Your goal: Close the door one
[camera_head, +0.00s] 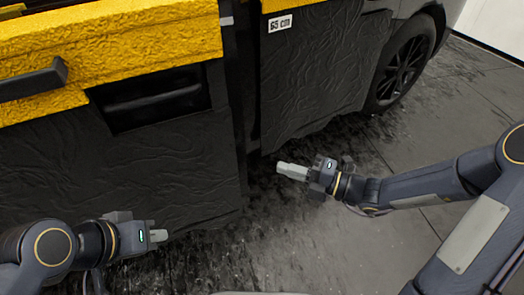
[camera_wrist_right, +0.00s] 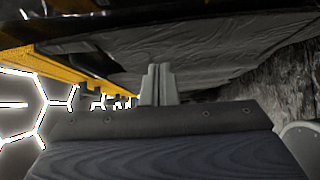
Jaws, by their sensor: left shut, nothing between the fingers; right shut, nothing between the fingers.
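A black wrinkled panel with a yellow top and a dark handle (camera_head: 35,80) fills the left of the head view. A second black wrinkled panel (camera_head: 315,75), with a white size label, stands to its right. A dark vertical gap separates them. I cannot tell from the pictures which is door one. My right gripper (camera_head: 292,171) is shut and empty, below the lower edge of the right panel in the picture. Its shut fingers show in the right wrist view (camera_wrist_right: 158,85), below a dark wrinkled surface. My left gripper (camera_head: 158,236) is shut and empty near the left panel's lower edge.
A car wheel (camera_head: 402,62) stands beyond the right panel. The dark, scuffed floor (camera_head: 300,230) between my arms is clear. A white wall (camera_head: 495,25) is at the top right. A yellow edge (camera_wrist_right: 75,68) and bright hexagonal lights (camera_wrist_right: 20,110) show in the right wrist view.

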